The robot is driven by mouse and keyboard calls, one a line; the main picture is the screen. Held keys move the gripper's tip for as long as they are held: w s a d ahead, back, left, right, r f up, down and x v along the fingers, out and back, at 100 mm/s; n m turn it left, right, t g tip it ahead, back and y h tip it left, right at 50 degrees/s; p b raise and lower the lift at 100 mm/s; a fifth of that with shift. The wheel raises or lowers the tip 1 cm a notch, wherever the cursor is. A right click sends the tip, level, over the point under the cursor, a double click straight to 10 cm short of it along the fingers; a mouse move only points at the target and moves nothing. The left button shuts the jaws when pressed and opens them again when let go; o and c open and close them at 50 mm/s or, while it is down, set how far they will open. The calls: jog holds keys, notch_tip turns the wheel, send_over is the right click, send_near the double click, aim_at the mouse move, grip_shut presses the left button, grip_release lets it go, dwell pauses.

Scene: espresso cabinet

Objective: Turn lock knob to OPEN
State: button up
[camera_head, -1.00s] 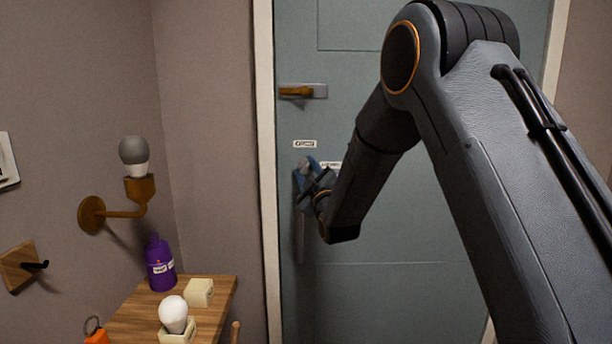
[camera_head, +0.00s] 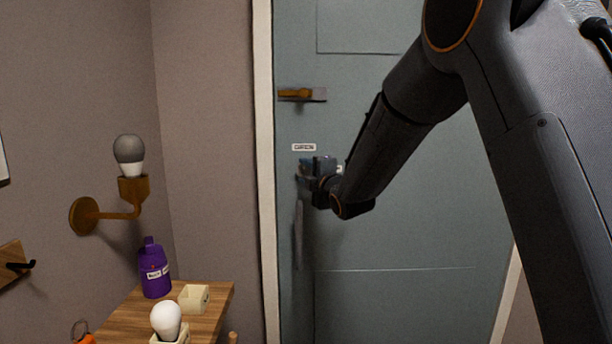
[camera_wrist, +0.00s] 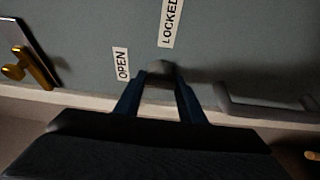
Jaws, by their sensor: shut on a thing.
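The grey lock knob (camera_wrist: 160,68) sits on the blue-grey door (camera_head: 400,230), between the tips of my gripper's two blue fingers. My gripper (camera_wrist: 159,88) is shut on the knob; in the head view, the gripper (camera_head: 318,166) is at the door's left side and covers the knob. The OPEN label (camera_wrist: 122,64) is just left of the knob in the wrist view. The LOCKED label (camera_wrist: 169,22) is above it, cut off by the picture's edge. I cannot tell which label the knob points to.
A brass latch (camera_head: 297,94) is above the gripper, and a grey bar handle (camera_head: 299,235) hangs below it. At left are a wall lamp (camera_head: 130,160) and a wooden shelf (camera_head: 215,305) with a purple bottle (camera_head: 154,270) and a white bulb (camera_head: 166,320).

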dwell(0.5)
jog(key=o, duration=1)
jog(key=shift+o, duration=0.2)
jog(key=shift+s, duration=0.1)
jog(key=b+v, duration=0.2)
jog(key=v, duration=0.5)
jog(key=shift+s+d, duration=0.2)
jog(key=shift+s, duration=0.05)
